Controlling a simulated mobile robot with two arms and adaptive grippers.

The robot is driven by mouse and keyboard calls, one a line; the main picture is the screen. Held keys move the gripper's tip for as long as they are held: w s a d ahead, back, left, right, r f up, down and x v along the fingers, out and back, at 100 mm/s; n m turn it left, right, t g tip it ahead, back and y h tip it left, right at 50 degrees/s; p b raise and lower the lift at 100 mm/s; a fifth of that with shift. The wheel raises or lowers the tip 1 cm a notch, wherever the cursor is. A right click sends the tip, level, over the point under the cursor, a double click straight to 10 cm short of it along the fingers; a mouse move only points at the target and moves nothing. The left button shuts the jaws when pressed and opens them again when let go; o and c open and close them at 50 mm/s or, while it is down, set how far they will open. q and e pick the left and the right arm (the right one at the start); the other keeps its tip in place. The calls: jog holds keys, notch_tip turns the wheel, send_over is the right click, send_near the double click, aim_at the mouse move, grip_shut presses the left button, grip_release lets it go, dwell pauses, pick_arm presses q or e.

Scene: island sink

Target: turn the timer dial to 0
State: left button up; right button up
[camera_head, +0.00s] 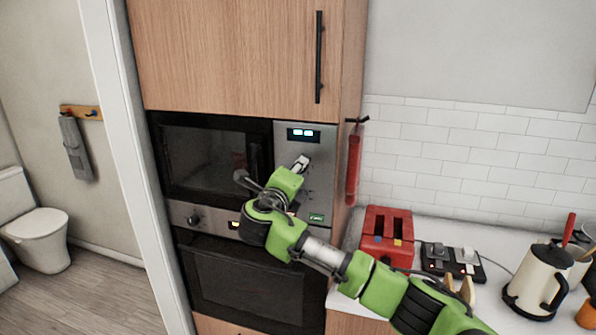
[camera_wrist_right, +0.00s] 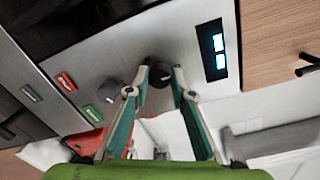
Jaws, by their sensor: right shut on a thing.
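The microwave (camera_head: 215,160) is built into a wood cabinet, with a steel control panel (camera_head: 318,180) on its right side. In the wrist view a dark round dial (camera_wrist_right: 158,77) sits beside the lit blue display (camera_wrist_right: 215,50). My right gripper (camera_head: 301,162) reaches the panel just below the display, and its two fingertips (camera_wrist_right: 161,72) are closed around the sides of this dial. A second, grey dial (camera_wrist_right: 108,91) is apart from the fingers. The dial's pointer and markings are too small to read. In the head view the gripper hides the held dial. My left gripper is not in view.
An oven (camera_head: 250,280) is below the microwave.

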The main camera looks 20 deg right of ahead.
jog(key=shift+d+r, duration=0.1)
jog(key=shift+r, duration=0.35)
jog(key=o, duration=0.9)
jog(key=shift+o, duration=1)
jog(key=shift+w+f, duration=0.15)
jog(key=shift+f, duration=0.25)
jog(key=v, duration=1.1)
jog(key=shift+s+a, duration=0.3)
